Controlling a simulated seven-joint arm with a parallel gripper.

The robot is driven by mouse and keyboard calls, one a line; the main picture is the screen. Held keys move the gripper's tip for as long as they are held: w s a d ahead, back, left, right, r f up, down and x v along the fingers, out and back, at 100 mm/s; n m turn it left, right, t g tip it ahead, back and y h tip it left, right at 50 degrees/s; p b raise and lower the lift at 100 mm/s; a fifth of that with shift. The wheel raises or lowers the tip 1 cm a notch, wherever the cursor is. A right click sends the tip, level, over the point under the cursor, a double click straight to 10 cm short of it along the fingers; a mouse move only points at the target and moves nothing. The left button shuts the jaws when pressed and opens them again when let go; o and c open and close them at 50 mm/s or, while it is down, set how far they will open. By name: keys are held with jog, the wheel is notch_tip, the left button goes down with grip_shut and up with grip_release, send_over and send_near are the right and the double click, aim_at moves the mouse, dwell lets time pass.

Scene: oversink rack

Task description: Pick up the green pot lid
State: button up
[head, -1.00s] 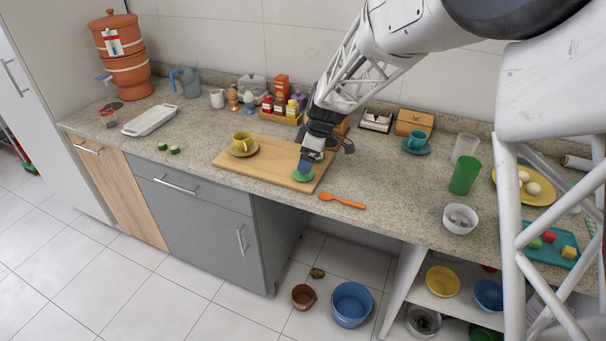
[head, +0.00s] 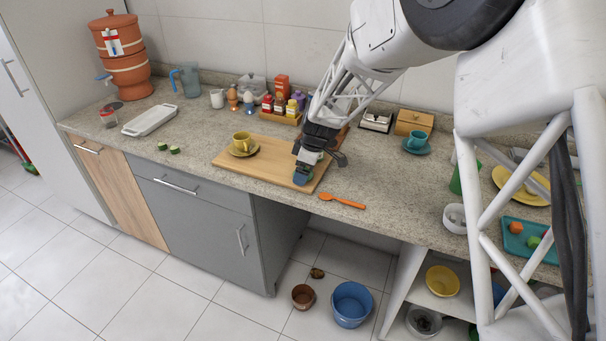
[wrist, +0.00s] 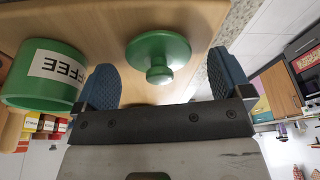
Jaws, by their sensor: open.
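The green pot lid (wrist: 155,50), a round disc with a knob, lies on the wooden cutting board (wrist: 190,20) in the wrist view. My gripper (wrist: 163,80) is open, with one blue finger pad on each side of the lid's knob. The pads appear apart from the lid, and nothing is held. In the head view my gripper (head: 302,178) is low over the right end of the board (head: 215,160) and hides the lid.
A green canister marked COFFEE (wrist: 45,75) stands close beside one finger in the wrist view. A yellow cup (head: 241,139) on a saucer is on the board's left half. An orange spoon (head: 342,200) lies right of the board, near the counter's front edge.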

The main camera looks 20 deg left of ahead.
jog(key=shift+f, duration=0.2)
jog(key=shift+c, duration=0.3)
jog(key=c, duration=1)
jog(key=shift+o, duration=0.2)
jog(key=shift+r, duration=0.1)
jog(key=shift+a+r, duration=0.1)
jog(key=shift+r, duration=0.7)
jog(key=shift+s+r, duration=0.1)
jog(key=shift+r, duration=0.85)
jog(key=s+d+r, duration=0.1)
jog(key=s+d, duration=0.8)
jog(key=s, duration=0.3)
jog(key=shift+s+d+r, duration=0.15)
jog(key=shift+s+d, duration=0.15)
